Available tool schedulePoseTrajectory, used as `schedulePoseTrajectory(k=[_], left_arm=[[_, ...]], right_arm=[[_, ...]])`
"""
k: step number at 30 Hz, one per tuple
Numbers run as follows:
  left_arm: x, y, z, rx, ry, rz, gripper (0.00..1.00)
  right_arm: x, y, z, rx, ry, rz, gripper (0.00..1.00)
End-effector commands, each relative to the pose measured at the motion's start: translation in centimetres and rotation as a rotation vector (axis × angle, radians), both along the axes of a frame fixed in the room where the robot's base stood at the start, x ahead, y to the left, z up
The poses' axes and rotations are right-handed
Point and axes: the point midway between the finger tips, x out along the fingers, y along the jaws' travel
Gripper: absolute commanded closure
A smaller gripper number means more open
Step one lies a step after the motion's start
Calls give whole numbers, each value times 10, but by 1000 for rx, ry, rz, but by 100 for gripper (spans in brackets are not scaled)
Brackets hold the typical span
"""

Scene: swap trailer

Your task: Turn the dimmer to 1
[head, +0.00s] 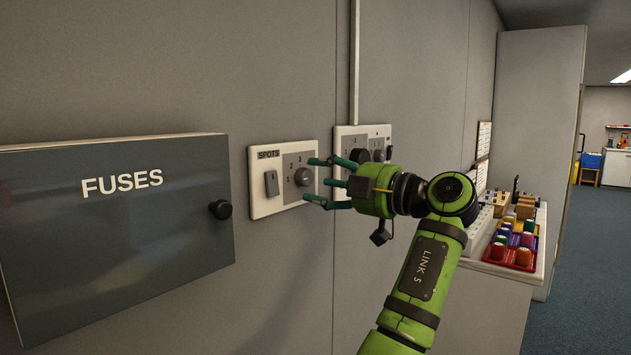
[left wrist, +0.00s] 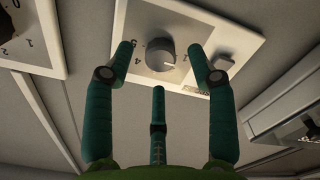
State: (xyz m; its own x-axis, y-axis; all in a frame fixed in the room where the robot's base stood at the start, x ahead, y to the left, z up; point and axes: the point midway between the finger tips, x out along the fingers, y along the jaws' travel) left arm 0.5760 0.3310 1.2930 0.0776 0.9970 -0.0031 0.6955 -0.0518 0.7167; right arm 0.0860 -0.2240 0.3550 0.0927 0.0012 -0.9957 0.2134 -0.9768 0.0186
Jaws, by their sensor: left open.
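A pale wall plate marked SPOTS (head: 268,205) carries a round grey dimmer knob (head: 303,177) on a darker numbered patch, with a rocker switch (head: 271,183) to its left. My left gripper (head: 317,181) is open in front of the plate, its teal fingers pointing at the knob. In the left wrist view the knob (left wrist: 160,54) sits between the two spread upper fingers (left wrist: 163,62), with the third finger below it. I see no clear grip on it. A pale mark shows on the knob, but its exact number cannot be read. My right gripper is not in view.
A second plate (head: 345,137) with dark knobs is just right, partly behind my gripper. A grey FUSES box (head: 125,235) with a black knob (head: 220,209) juts out at left. A bench with colored trays (head: 490,253) stands at right.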

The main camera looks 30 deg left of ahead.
Motion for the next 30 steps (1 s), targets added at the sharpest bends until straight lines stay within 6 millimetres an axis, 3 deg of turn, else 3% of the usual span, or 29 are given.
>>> schedulePoseTrajectory(k=[6,13,18,30], left_arm=[[-3,-50,1,1,1,-5,44],[-6,-87,0,-2,1,-2,44],[-7,-96,-1,-2,1,1,44],[-7,-97,-1,-3,1,0,44]], right_arm=[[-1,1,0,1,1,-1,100],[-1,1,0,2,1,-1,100],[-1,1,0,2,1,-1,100],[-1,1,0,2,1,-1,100]])
